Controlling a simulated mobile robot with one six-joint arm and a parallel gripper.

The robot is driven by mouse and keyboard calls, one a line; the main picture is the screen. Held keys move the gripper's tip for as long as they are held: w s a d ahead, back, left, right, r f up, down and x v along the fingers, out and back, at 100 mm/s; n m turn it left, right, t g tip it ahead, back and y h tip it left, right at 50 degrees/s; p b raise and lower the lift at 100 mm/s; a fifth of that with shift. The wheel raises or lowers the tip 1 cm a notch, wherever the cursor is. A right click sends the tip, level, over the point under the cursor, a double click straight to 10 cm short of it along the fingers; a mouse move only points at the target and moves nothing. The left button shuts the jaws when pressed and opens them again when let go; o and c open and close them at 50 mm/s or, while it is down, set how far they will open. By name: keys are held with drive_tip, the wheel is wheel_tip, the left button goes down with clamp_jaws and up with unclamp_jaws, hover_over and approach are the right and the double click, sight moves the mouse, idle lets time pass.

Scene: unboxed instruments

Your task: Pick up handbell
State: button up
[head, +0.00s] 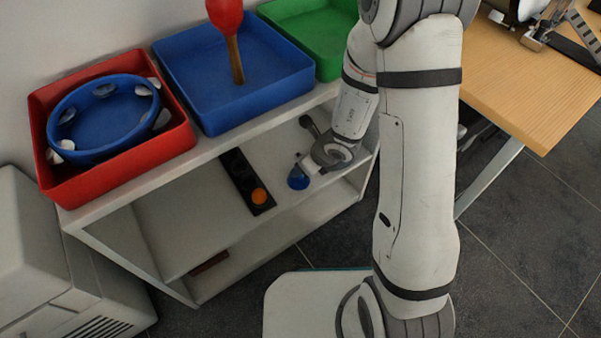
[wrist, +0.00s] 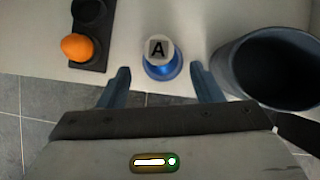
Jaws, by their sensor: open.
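The handbell (wrist: 160,68) is blue with a pale square top marked "A". It stands on the middle shelf of the white shelf unit, near the front edge. In the head view its blue body (head: 298,180) shows just below my gripper (head: 308,165). In the wrist view my gripper (wrist: 160,76) is open, with one finger on each side of the handbell and a gap on both sides. Nothing is held. Its lower body is seen mostly from above.
A dark blue-grey round container (wrist: 268,68) stands close to the right finger. A black strip with an orange ball (wrist: 76,47) lies to the left. Above, the shelf top holds a red tray (head: 180,140) with a tambourine, a blue tray (head: 215,122) with a red maraca, and a green tray (head: 325,40).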

sight(299, 183)
drive_tip(key=x, duration=0.1)
drive_tip(key=b+x, duration=0.1)
drive_tip(key=x, duration=0.1)
drive_tip(key=b+x, duration=0.1)
drive_tip(key=x, duration=0.1)
drive_tip(key=shift+w+a+r, duration=0.1)
drive_tip(key=shift+w+a, duration=0.05)
drive_tip(key=shift+w, duration=0.15)
drive_tip(key=shift+r, duration=0.1)
drive_tip(key=shift+c, duration=0.6)
drive_tip(key=shift+s, duration=0.1)
drive_tip(key=c, duration=1)
